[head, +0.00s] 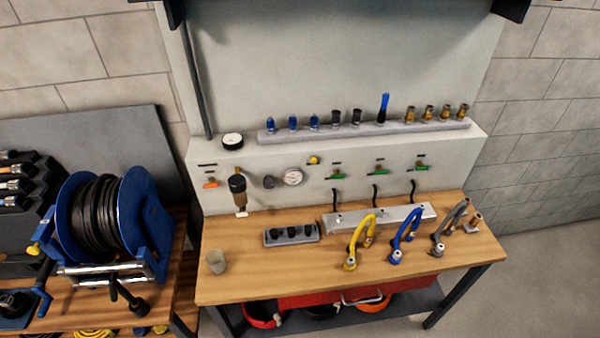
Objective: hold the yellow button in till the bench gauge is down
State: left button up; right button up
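The yellow button (314,160) is a small round knob on the pale front panel of the bench's back housing. The bench gauge (293,177) is a round white dial on the same panel, just below and left of the button. Its needle is too small to read. A second round white dial (232,141) sits on the ledge at the left. Neither of my grippers shows in the head view, and nothing visible touches the button.
Green-handled valves (379,169) sit right of the button; an orange-handled valve (211,183) and a dark filter (238,187) sit left. Yellow, blue and grey hoses (407,228) stand on the wooden bench (300,270). A hose reel (100,220) is at left.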

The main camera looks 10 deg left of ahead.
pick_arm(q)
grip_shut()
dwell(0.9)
